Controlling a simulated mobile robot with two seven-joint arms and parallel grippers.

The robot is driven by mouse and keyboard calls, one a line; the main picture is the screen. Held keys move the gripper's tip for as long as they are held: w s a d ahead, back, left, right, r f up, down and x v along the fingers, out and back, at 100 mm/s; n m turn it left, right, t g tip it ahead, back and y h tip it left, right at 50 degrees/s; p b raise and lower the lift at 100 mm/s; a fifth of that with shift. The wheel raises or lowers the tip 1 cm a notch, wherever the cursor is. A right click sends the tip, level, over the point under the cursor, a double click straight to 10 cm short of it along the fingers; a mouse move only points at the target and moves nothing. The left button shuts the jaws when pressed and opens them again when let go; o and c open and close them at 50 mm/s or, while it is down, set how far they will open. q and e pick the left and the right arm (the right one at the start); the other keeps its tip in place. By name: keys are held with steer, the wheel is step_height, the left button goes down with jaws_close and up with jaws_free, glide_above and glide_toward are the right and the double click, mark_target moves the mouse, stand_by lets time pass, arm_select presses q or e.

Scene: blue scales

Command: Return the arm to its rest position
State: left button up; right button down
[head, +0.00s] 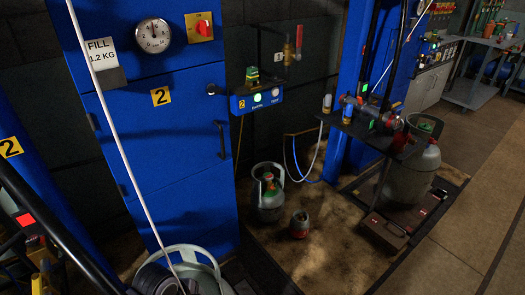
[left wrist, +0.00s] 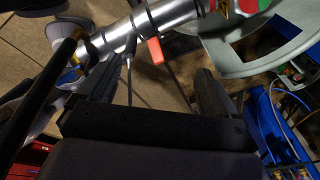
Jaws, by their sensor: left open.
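My left gripper (left wrist: 162,75) shows in the left wrist view, with its two dark fingers spread apart and nothing held between them. Beyond the fingers lies a silver tube (left wrist: 165,15) with a red lever (left wrist: 155,50). The pale collar of a gas cylinder (left wrist: 265,55) is at the upper right of that view. In the head view a dark arm link of mine comes in from the lower left; I cannot make out the left gripper's fingers there. My right gripper is not in view.
A blue cabinet (head: 165,150) with a dial stands close at left. A grey-collared cylinder (head: 205,262) is at the bottom edge. A small cylinder (head: 268,200) and a smaller canister (head: 299,224) stand on the floor. A dark shelf (head: 350,125) juts out at right; floor lies open far right.

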arm_select(q)
steer(key=s+a+r+n+t+y, duration=0.1)
steer(key=s+a+r+n, duration=0.35)
steer(key=s+n, duration=0.3)
steer(key=s+a+r+n+t+y, duration=0.1)
steer(key=s+a+r+n+t, duration=0.1)
steer(key=s+a+r+n, duration=0.5)
steer(key=w+d+f+t+h+p, duration=0.2)
steer(key=w+d+f+t+p, duration=0.3)
steer(key=w+d+f+t, duration=0.1)
steer(key=shift+w+d+n, duration=0.2)
steer(key=shift+w+n, duration=0.25)
steer(key=shift+w, duration=0.25)
